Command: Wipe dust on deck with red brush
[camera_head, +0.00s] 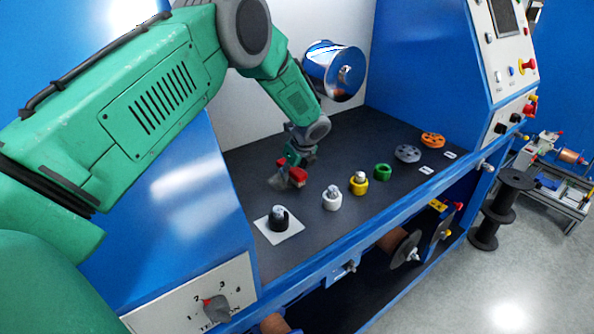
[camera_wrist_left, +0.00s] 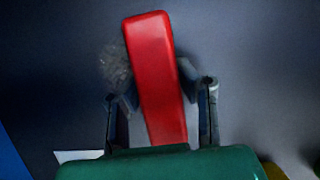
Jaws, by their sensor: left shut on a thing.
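The red brush (camera_head: 296,174) is held by my left gripper (camera_head: 298,160) low over the dark deck (camera_head: 348,146). In the left wrist view, the red back of the brush (camera_wrist_left: 155,75) sits between the two fingers of my left gripper (camera_wrist_left: 160,110), which is shut on it. A grey dust patch (camera_wrist_left: 115,65) shows on the deck just left of the brush in the left wrist view. In the head view, a grey patch (camera_head: 277,182) shows beside the brush, and I cannot tell whether it is dust or bristles. My right gripper is not in view.
On the deck stand a black knob-like part on a white plate (camera_head: 291,231), a white pulley (camera_head: 332,199), a yellow pulley (camera_head: 359,184) and a green ring (camera_head: 383,172). Grey (camera_head: 408,153) and orange discs (camera_head: 432,140) lie farther right. A shiny cylinder (camera_head: 334,70) juts from the back wall.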

